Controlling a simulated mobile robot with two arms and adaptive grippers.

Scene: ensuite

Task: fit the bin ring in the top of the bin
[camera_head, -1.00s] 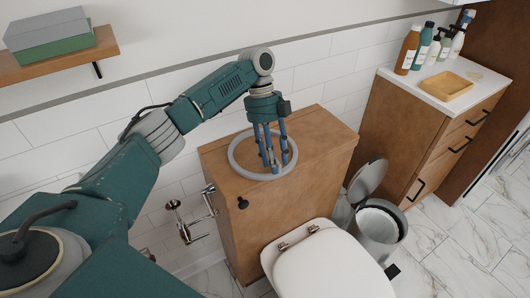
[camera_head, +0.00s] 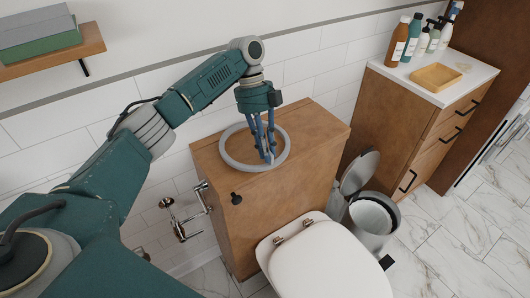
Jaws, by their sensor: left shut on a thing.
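The grey bin ring (camera_head: 228,155) lies on the wooden cistern cabinet behind the toilet. My left gripper (camera_head: 269,156) points down at the ring's right side, with its blue fingers shut on the rim. The fingers hide a small part of the ring. The metal bin (camera_head: 371,228) stands on the floor right of the toilet. Its lid (camera_head: 358,172) is swung up and back, and its top is open. My right gripper is not in view.
The cistern cabinet (camera_head: 310,130) stands against the tiled wall. The white toilet lid (camera_head: 328,262) is close to the bin's left. A drawer cabinet (camera_head: 400,125) with bottles and a wooden tray (camera_head: 436,77) stands behind the bin. Marble floor right of the bin is clear.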

